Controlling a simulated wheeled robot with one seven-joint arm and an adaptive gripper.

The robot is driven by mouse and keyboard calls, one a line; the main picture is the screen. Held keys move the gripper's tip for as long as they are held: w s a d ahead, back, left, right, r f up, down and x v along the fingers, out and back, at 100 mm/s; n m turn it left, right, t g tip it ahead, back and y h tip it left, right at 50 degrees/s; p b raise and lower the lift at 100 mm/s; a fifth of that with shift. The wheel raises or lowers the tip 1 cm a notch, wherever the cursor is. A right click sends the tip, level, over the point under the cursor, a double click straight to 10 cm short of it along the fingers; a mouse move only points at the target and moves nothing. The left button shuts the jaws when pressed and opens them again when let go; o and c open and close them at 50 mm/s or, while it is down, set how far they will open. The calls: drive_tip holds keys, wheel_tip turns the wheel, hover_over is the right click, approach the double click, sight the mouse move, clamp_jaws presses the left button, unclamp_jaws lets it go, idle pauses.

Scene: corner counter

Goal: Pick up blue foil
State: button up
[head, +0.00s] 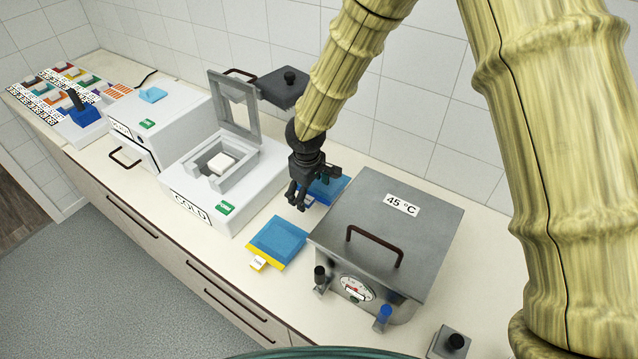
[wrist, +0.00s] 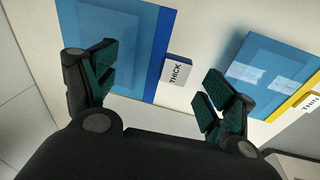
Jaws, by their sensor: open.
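Two blue foil sheets lie flat on the counter. One, with a dark blue edge and a tab reading THICK, lies behind my gripper in the head view (head: 335,187) and at the left of the wrist view (wrist: 108,40). The other, with a yellow edge and a tab reading THIN, lies nearer in the head view (head: 278,240) and at the right of the wrist view (wrist: 268,72). My gripper (head: 312,188) is open and empty, pointing down over the counter by the THICK sheet, partly hiding it. In the wrist view its fingers (wrist: 157,92) are spread either side of the THICK tab.
A grey metal box marked 45 °C (head: 395,215) with a handle stands close right of the sheets. A white COLD unit (head: 185,185) with a raised lid stands left. Farther left are another white box (head: 165,112) and colourful racks (head: 65,85). A tiled wall is behind.

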drive_tip(key=shift+s+f, duration=0.1)
drive_tip(key=shift+f, duration=0.35)
drive_tip(key=shift+f, duration=0.1)
drive_tip(key=c, duration=1.2)
drive_tip(key=shift+c, duration=0.2)
